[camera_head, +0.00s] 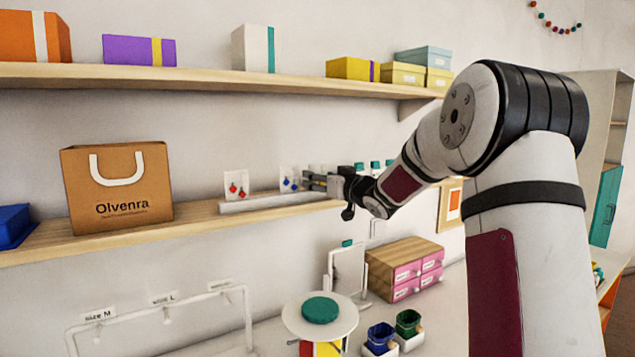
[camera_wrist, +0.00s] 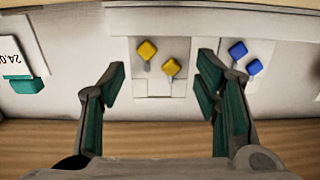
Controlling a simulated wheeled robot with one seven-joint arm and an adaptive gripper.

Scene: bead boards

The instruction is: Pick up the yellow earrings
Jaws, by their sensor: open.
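The yellow earrings (camera_wrist: 170,67), a pair with square heads, sit on a pale card (camera_wrist: 143,85) in the wrist view. My gripper (camera_wrist: 162,72) is open, with one green-padded finger on each side of the card and nothing held. I cannot tell how far the fingertips are from the card. In the head view my gripper (camera_head: 312,181) is at the wall shelf, just right of the blue earrings (camera_head: 290,184). The yellow pair does not show clearly there.
The blue earrings (camera_wrist: 246,58) are close beside my right-hand finger in the wrist view. A price tag with a green clip (camera_wrist: 24,85) is at the left. Red earrings (camera_head: 237,189) and a paper bag (camera_head: 118,187) stand farther left on the shelf (camera_head: 200,220). An upper shelf (camera_head: 220,81) runs above.

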